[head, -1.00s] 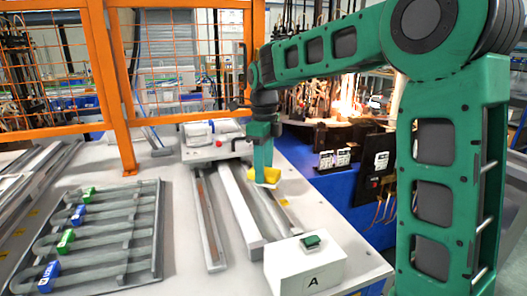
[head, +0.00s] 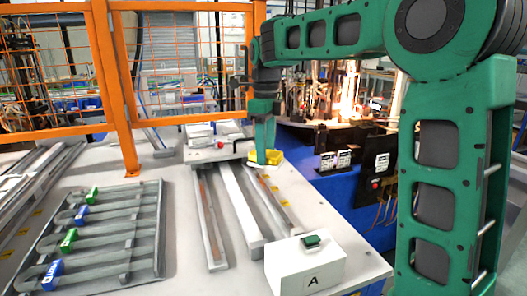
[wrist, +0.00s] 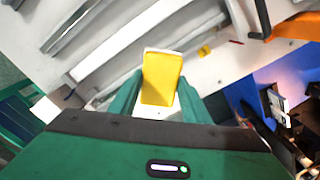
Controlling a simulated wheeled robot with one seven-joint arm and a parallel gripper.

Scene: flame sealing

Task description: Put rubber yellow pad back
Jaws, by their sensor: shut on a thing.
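The yellow rubber pad (head: 277,155) is between the fingers of my gripper (head: 265,152), near the back end of the long metal rails. In the wrist view the pad (wrist: 161,76) is a yellow block with a pale far edge, between the two green fingertips (wrist: 158,98). My gripper is shut on it. The fingers hide part of the pad in the head view. I cannot tell whether its underside touches the surface below.
A white box marked A with a green button (head: 312,242) stands at the front right. A grey rack (head: 105,235) with blue and green tagged parts lies at left. Long rails (head: 232,205) run under the arm. An orange fence (head: 120,95) stands behind; dark machinery (head: 345,160) is at right.

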